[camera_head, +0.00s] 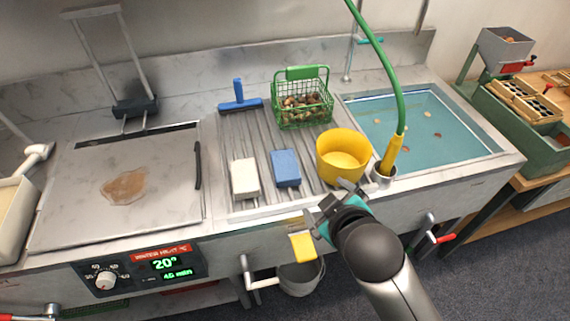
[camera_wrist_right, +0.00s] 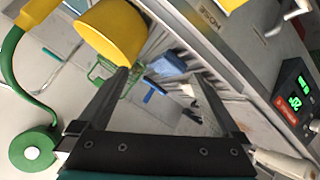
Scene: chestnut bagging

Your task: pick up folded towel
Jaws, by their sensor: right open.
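A yellow folded cloth (camera_head: 303,247), which looks like the folded towel, hangs at the front edge of the counter. A yellow patch (camera_wrist_right: 231,4) at the top edge of the right wrist view may be the same cloth. My right gripper (camera_head: 325,208) is open and empty, just above and right of the cloth in the head view. Its two fingers are spread in the right wrist view (camera_wrist_right: 163,76), with nothing between them. A white block (camera_head: 245,179) and a blue block (camera_head: 286,167) lie on the ribbed drainboard. My left gripper is not in view.
A yellow bucket (camera_head: 342,164) stands close behind my right gripper. A green hose with a yellow nozzle (camera_head: 391,154) stands beside it. A green basket of chestnuts (camera_head: 302,101), a blue scraper (camera_head: 240,97) and a water-filled sink (camera_head: 440,125) lie farther back. A grey pail (camera_head: 300,277) hangs below the counter.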

